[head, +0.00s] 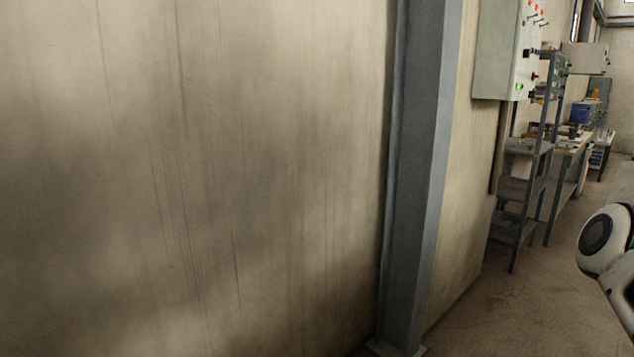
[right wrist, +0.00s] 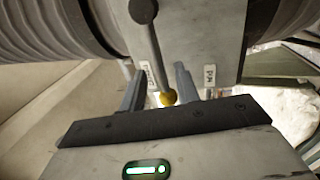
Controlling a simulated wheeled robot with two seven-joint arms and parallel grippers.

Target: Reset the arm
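My right gripper (right wrist: 161,82) shows in the right wrist view with its two dark fingers apart. A lever with a dark rod and a yellow ball knob (right wrist: 168,97) hangs from a grey machine face (right wrist: 200,40). The knob appears between the fingers, nearer the right one, with a gap on its left; I cannot tell how deep it is between them or whether it touches the right finger. In the head view only a white and dark part of my right arm shows at the right edge. My left gripper is not in view.
In the head view a bare wall (head: 200,180) fills the left, with a steel column (head: 415,180) beside it. A control cabinet (head: 505,50), a shelf rack (head: 525,190) and a workbench (head: 565,150) stand at right.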

